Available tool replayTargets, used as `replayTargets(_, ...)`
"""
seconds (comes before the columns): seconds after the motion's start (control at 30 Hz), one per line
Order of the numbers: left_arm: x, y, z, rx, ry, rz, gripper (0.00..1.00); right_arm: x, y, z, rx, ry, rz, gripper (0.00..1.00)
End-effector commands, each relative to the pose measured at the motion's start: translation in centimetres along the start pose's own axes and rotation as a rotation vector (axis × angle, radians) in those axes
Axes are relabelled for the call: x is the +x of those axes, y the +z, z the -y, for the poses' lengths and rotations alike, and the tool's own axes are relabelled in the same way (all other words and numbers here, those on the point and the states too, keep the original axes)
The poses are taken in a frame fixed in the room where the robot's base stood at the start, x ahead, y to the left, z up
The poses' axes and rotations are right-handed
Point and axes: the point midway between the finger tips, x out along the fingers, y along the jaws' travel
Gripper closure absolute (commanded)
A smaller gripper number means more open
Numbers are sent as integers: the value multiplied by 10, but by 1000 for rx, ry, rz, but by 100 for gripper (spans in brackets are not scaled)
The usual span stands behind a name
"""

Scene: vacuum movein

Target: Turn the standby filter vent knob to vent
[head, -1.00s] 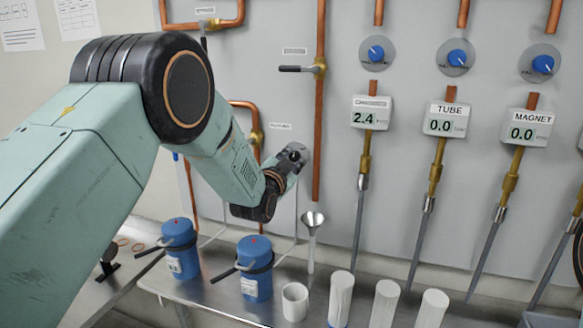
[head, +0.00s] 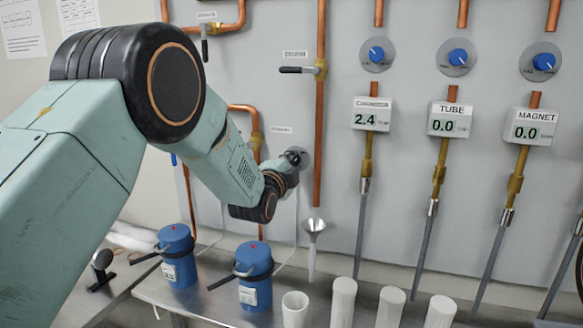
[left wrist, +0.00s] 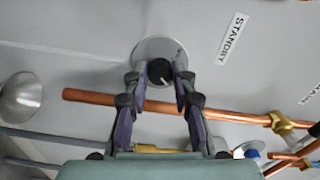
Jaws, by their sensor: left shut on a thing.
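The standby filter vent knob (left wrist: 159,71) is a small black round knob on a grey disc on the wall panel, with a STANDBY label (left wrist: 231,38) beside it. A small pale mark shows on its face. My left gripper (left wrist: 158,82) has its two fingertips on either side of the knob and is shut on it. In the head view the left gripper (head: 289,162) reaches the grey disc (head: 303,157) under a small label (head: 281,130); the wrist and fingers partly hide the knob there. My right gripper is not in view.
A copper pipe (left wrist: 170,106) crosses close by the fingers in the left wrist view. Below, blue canisters (head: 254,270), a funnel (head: 314,227) and white cups (head: 343,300) stand on or near the metal shelf. Gauges (head: 371,114) and blue knobs (head: 376,54) line the panel at right.

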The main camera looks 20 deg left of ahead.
Motion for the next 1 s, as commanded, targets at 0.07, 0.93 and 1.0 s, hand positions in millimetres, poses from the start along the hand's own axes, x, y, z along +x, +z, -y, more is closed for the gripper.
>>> replayTargets(0.07, 0, -2, 0, 18, 0, -4, 100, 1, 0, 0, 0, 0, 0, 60)
replayTargets(0.93, 0, -1, -1, 34, 2, -2, 52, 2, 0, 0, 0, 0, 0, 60)
replayTargets(1.0, 0, 0, -1, 33, 2, -1, 52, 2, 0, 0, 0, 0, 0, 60)
